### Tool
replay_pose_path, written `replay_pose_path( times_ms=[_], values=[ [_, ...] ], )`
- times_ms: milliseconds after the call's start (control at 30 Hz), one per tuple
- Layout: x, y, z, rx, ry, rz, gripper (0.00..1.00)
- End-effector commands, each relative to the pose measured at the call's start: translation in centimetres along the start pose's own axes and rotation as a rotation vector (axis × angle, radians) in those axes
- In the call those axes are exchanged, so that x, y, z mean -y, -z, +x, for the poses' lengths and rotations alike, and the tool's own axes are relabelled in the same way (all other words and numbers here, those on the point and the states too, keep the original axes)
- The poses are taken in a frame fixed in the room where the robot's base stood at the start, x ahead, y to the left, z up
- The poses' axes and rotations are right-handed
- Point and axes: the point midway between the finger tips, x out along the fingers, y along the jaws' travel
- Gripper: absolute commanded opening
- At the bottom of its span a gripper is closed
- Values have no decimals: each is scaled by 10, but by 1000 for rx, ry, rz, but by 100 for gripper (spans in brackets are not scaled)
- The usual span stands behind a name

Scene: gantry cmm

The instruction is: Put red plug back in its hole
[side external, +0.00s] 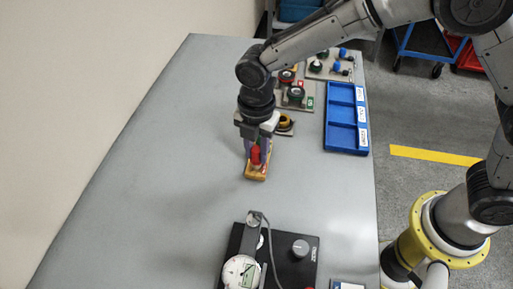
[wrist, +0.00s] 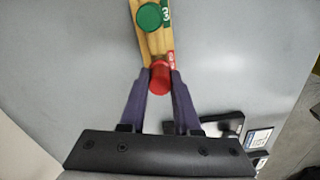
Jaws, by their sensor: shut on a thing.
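The red plug (side external: 256,155) is between the fingers of my gripper (side external: 257,160), which points down at the wooden block (side external: 256,177). In the wrist view the red plug (wrist: 160,76) shows between the purple fingers of my gripper (wrist: 160,80), which is shut on it. The wooden block (wrist: 157,43) runs away from the plug, with a green plug (wrist: 149,17) and a green label farther along it. A red label (wrist: 170,61) lies beside the red plug. The red plug's hole is hidden, and I cannot tell whether the plug is seated or held above it.
A blue compartment tray (side external: 346,118) lies at the right edge of the table. Behind my gripper stand plates with knobs and a yellow-black button (side external: 285,123). A black stand with a dial gauge (side external: 242,272) is at the front. The left of the table (side external: 150,170) is clear.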

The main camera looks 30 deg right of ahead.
Motion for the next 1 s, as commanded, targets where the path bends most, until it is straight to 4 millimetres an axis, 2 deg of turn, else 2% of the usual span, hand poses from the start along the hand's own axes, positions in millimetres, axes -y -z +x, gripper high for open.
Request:
replay_pose_path(
  times_ms=[1000],
  values=[
    [0, 0, 7, 0, -2, 0, 0]
  ],
)
